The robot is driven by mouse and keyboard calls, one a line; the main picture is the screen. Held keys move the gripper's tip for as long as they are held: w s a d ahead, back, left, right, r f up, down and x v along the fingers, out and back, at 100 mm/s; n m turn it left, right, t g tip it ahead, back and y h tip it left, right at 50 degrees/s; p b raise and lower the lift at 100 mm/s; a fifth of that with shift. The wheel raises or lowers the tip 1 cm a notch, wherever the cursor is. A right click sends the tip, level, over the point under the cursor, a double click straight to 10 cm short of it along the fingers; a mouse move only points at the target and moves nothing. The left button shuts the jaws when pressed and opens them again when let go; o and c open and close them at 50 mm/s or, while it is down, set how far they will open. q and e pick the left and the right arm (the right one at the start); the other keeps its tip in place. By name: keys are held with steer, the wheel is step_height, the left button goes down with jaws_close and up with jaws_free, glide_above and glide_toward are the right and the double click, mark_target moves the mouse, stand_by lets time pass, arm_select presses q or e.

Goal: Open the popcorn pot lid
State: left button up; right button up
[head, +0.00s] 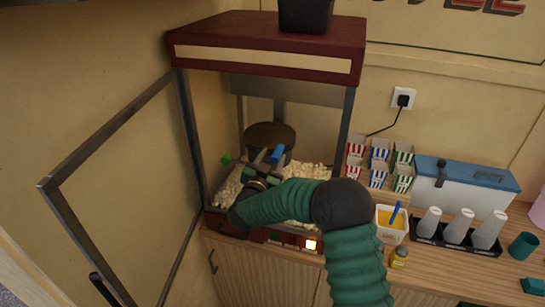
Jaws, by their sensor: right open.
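The popcorn pot (270,136) hangs dark and round inside the popcorn machine. Its top looks flat and covered, but I cannot make out the lid's edge or handle. My right gripper (252,157) is inside the machine, just below and in front of the pot, with its green and blue fingertips spread apart. It is open, and nothing shows between the fingertips. I cannot tell whether it touches the pot. My right arm hides part of the popcorn (304,171) in the machine. My left gripper is not in view.
The machine's framed door (110,126) stands open to the left. The red machine roof (265,35) and a front post (347,125) bound the opening. Striped popcorn boxes (379,163), a blue-lidded white box (466,185) and a cup rack (457,240) stand on the right counter.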

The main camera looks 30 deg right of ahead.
steer(key=shift+s+a+r, duration=0.1)
steer(key=shift+s+r, duration=0.05)
steer(key=shift+s, duration=0.1)
steer(key=shift+c, duration=0.7)
steer(key=shift+d, duration=0.6)
steer(key=c, duration=0.7)
jaws_close()
steer(key=shift+a, duration=0.1)
steer(key=shift+f, duration=0.25)
